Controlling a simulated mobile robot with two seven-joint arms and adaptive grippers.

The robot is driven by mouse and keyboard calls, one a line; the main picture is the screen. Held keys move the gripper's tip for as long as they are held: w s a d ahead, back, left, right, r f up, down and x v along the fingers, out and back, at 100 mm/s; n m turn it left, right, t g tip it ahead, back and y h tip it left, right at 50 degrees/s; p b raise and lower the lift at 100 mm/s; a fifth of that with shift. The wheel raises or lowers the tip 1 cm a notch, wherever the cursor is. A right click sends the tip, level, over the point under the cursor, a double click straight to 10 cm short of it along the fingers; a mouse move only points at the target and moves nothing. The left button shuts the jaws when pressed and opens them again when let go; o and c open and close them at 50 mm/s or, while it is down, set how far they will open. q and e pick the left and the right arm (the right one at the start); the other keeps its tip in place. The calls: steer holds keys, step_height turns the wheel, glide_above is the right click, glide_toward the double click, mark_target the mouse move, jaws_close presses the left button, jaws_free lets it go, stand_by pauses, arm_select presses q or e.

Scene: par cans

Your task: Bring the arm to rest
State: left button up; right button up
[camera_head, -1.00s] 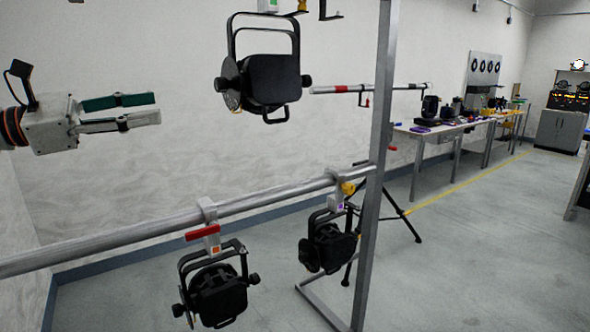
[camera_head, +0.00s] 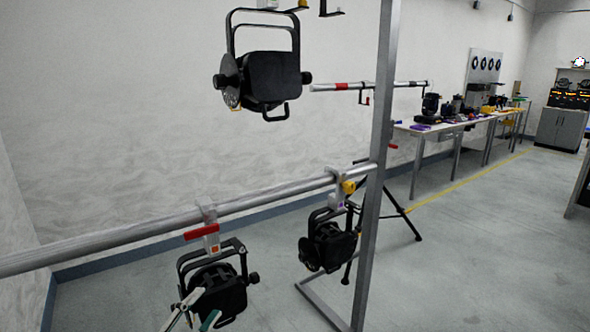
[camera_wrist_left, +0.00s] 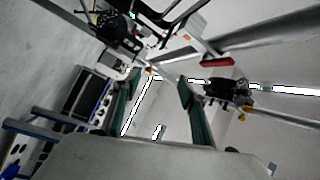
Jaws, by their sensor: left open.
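My left gripper (camera_head: 192,314) shows at the bottom of the head view, in front of the lower left par can (camera_head: 220,290). Only its fingertips show there. In the left wrist view its two green-padded fingers (camera_wrist_left: 158,95) are spread apart with nothing between them. The lower left par can hangs from the lower pipe (camera_head: 120,236) by a clamp with a red handle (camera_head: 201,232). That red handle also shows in the left wrist view (camera_wrist_left: 217,62). Whether the fingers touch the can cannot be told. My right gripper is not in view.
A second par can (camera_head: 328,246) hangs on the pipe near the upright post (camera_head: 377,170). A larger par can (camera_head: 262,80) hangs above. A tripod (camera_head: 400,215) stands behind the post. Tables with equipment (camera_head: 440,127) line the back wall. Open floor lies at right.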

arm_select(q)
steer(key=s+f+n+g+y, duration=0.5)
steer(key=s+f+n, duration=0.8)
steer(key=s+f, duration=1.1)
step_height(320, 180, down, 3)
steer(key=shift+d+r+n+g+y, duration=0.1)
steer(key=shift+d+n+g+y, duration=0.3)
steer(key=shift+g, duration=0.7)
steer(key=c, duration=0.3)
steer(key=shift+c, duration=0.5)
